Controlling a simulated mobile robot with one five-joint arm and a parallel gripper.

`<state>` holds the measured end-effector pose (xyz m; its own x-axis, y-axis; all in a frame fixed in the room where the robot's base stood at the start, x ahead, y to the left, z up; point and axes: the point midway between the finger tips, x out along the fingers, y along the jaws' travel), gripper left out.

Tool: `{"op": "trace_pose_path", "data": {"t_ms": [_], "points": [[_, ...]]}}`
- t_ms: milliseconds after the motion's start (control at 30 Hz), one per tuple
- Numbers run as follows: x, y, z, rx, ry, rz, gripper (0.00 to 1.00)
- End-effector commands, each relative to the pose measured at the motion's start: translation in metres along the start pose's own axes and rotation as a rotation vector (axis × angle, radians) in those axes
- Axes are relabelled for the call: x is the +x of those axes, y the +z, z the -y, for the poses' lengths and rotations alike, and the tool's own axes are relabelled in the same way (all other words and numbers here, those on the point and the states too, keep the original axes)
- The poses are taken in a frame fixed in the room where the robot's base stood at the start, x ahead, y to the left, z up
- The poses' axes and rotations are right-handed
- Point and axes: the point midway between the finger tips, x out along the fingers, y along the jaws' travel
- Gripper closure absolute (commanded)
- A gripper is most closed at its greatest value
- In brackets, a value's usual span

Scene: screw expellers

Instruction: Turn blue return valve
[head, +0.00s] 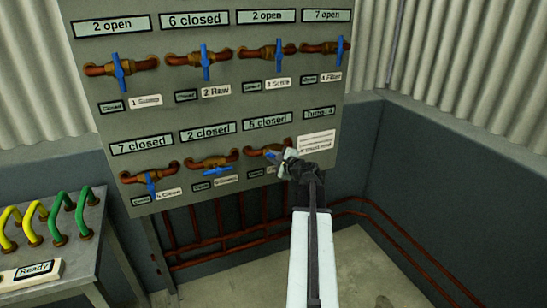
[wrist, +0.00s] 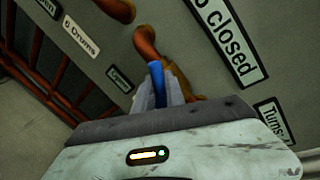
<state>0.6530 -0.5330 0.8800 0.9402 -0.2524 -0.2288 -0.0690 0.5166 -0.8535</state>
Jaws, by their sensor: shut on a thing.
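A grey panel (head: 220,110) carries two rows of brown pipe valves with blue handles. My gripper (head: 286,158) is at the third valve of the lower row, under a sign (head: 267,121) reading "5 closed". Its jaws are shut on this valve's blue handle (head: 271,154); in the wrist view the handle (wrist: 156,72) stands between the fingers. The handle looks slanted in the head view. The valve's name label is mostly hidden by my gripper, so I cannot read it. Part of the brown valve body (wrist: 180,88) shows beyond the fingers.
A small plate (head: 319,113) reads "Turns: 4". The neighbouring lower valve (head: 212,162) has a level handle; the far-left one (head: 151,184) hangs upright. Red pipes (head: 215,240) run below the panel.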

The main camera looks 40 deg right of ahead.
Motion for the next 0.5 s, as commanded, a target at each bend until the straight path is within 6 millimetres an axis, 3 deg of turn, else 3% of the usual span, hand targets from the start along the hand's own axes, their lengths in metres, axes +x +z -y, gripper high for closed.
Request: {"op": "trace_pose_path", "data": {"t_ms": [33, 100, 500], "points": [[-0.0006, 0.0004, -0.0019, -0.001, 0.004, 0.002, 0.80], [-0.0005, 0.0004, -0.0016, -0.001, 0.004, 0.002, 0.63], [-0.0063, 0.0007, -0.0002, 0.001, 0.001, 0.000, 0.63]]}}
